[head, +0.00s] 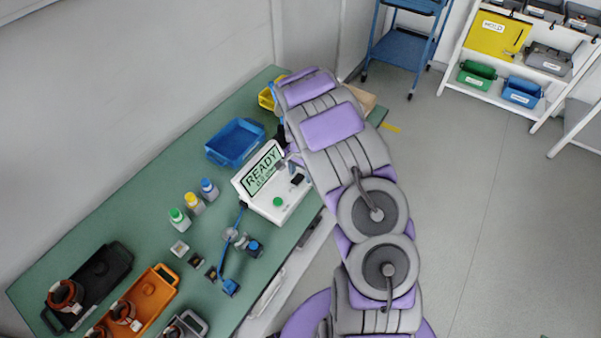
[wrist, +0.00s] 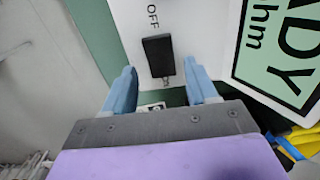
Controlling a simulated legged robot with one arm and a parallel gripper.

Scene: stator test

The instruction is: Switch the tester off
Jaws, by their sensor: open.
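The tester (head: 272,182) is a white box on the green bench, with a tilted display (head: 264,170) reading READY and a green button (head: 278,201) on its front. In the wrist view, a black switch (wrist: 158,56) sits on its white panel, with the word OFF printed above it. My gripper (wrist: 157,82) is open, its two blue fingers on either side of the switch's lower end. I cannot tell whether the fingers touch the switch. In the head view my arm hides part of the tester's right side.
A blue bin (head: 235,143) stands behind the tester. Several small bottles (head: 194,203), an orange tray (head: 146,303) and a black tray (head: 92,285) are left of it on the bench (head: 130,215). The floor to the right is clear up to a white shelf (head: 455,65).

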